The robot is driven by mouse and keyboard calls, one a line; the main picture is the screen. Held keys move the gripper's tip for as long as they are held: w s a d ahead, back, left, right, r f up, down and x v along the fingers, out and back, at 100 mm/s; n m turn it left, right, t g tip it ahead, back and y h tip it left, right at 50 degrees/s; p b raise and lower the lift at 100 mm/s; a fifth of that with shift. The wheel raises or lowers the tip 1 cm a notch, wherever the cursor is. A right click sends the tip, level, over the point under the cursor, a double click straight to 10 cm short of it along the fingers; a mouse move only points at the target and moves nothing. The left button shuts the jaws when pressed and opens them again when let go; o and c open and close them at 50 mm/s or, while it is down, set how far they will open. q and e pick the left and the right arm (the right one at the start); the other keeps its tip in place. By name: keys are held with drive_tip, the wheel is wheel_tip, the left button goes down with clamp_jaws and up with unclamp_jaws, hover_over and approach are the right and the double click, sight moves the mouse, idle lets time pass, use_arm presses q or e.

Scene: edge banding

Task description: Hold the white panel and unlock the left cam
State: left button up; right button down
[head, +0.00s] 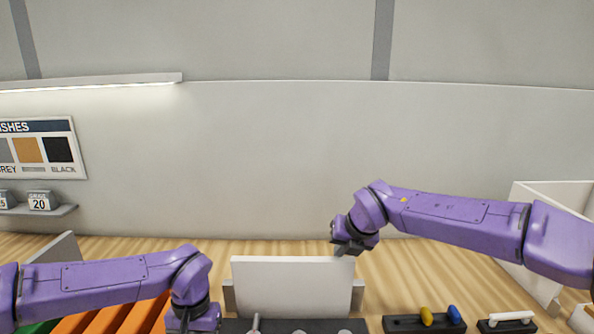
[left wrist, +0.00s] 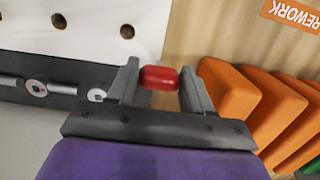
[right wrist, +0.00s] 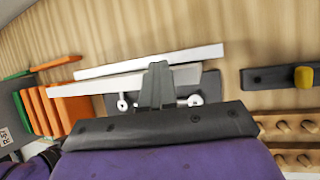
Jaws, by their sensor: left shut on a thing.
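The white panel (head: 293,287) stands upright at the bench's middle in the head view. My right gripper (head: 346,248) is at its top right corner; in the right wrist view its fingers (right wrist: 157,85) look closed together over the panel's edge, contact unclear. My left gripper (head: 190,318) is low, left of the panel. In the left wrist view its fingers (left wrist: 163,85) are shut on a red grip (left wrist: 159,78). Round cam heads (left wrist: 37,88) lie along the dark fixture (left wrist: 62,73). Which cam the red grip belongs to is partly hidden.
Orange pieces (left wrist: 240,105) stand in a row right beside my left gripper. A dark block with yellow and blue knobs (head: 425,322) and a white handle (head: 511,317) lie to the right. A white bin (head: 555,200) is at the far right.

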use_arm(q)
drive_tip(key=shift+f, duration=0.1)
drive_tip(key=shift+d, duration=0.3)
drive_tip(key=w+d+r+n+t+h, duration=0.1)
drive_tip(key=w+d+r+n, duration=0.7)
drive_tip(key=n, duration=0.6)
drive_tip(key=shift+w+d+f+n, duration=0.1)
drive_tip(key=shift+f+n, duration=0.55)
drive_tip(key=shift+f, duration=0.55)
drive_tip(key=shift+s+d+f+n, duration=0.15)
drive_tip(key=shift+f+n, duration=0.55)
drive_tip(key=shift+f, duration=0.55)
drive_tip(key=shift+w+d+f+n, duration=0.15)
drive_tip(key=shift+f+n, duration=0.5)
drive_tip(key=shift+f, duration=0.55)
drive_tip(key=shift+f, duration=0.6)
